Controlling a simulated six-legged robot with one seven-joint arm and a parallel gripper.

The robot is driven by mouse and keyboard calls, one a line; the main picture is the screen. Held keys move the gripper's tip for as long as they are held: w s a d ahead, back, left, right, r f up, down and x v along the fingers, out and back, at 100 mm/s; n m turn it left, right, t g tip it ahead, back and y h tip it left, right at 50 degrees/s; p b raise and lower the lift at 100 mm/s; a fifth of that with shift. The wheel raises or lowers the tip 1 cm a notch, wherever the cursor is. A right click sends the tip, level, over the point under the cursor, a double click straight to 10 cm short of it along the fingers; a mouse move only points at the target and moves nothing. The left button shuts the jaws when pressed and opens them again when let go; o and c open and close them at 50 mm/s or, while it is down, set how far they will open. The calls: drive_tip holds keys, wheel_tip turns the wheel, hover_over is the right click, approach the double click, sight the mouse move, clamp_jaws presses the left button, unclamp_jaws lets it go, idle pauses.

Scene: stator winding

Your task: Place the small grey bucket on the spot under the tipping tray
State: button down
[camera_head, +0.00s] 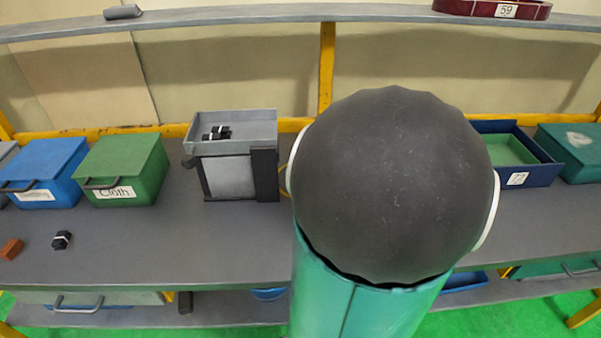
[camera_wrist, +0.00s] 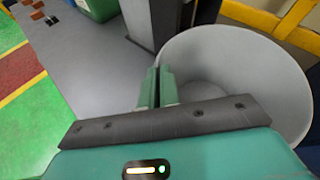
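The small grey bucket (camera_wrist: 245,62) fills the right of the wrist view, with its open mouth and inside showing. My gripper (camera_wrist: 157,85) has its two green fingers nearly together at the bucket's left rim, with the wall between them. In the head view my arm hides the bucket and gripper. The grey tipping tray (camera_head: 262,123) sits on top of a stand (camera_head: 229,177) on the workbench, with small black parts in it. In the wrist view the stand's dark post (camera_wrist: 150,22) is just beyond the bucket's left side. The spot under the tray cannot be made out.
The workbench (camera_head: 130,240) is mostly clear in front of the stand. A green cloth box (camera_head: 125,165) and a blue box (camera_head: 45,168) stand left. A small black part (camera_head: 62,240) and brown block (camera_head: 12,249) lie near the front. A blue tray (camera_head: 535,174) stands right.

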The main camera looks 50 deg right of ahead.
drive_tip(key=w+d+f, duration=0.1)
drive_tip(key=w+d, duration=0.9)
drive_tip(key=w, duration=0.4)
drive_tip(key=shift+w+f, duration=0.2)
drive_tip(key=shift+w, duration=0.1)
drive_tip(key=shift+f, duration=0.15)
drive_tip(key=c, duration=1.6)
unclamp_jaws()
drive_tip(key=shift+c, duration=0.2)
